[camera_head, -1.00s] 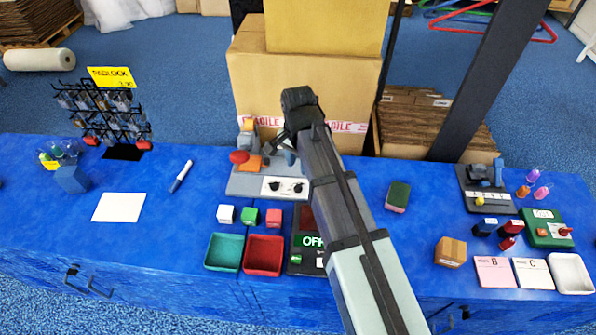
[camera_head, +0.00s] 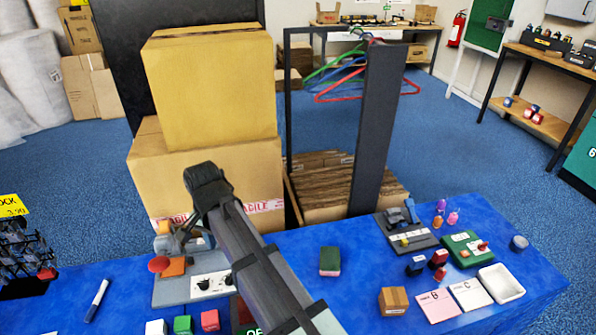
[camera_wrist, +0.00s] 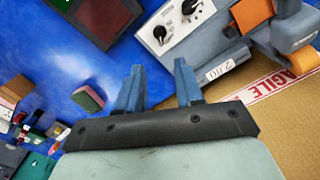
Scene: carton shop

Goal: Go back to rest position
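My gripper (camera_wrist: 157,78) shows in the wrist view with its two blue fingers apart and nothing between them. It is over the blue table, near the grey machine panel with two black knobs (camera_wrist: 172,30). In the head view my arm reaches up from the bottom, and its dark wrist is in front of the large cartons. The fingers are mostly hidden there behind the arm. The same grey panel (camera_head: 185,291) lies beside and partly behind the arm, with a red knob and an orange block on it.
Stacked cartons (camera_head: 215,88) stand behind the table. A green and red sponge (camera_head: 330,261), a small brown box (camera_head: 393,301), pink and white cards (camera_head: 438,305) and a white tray (camera_head: 501,284) lie to the right. Small cubes (camera_head: 183,325) and a marker (camera_head: 97,300) are at left.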

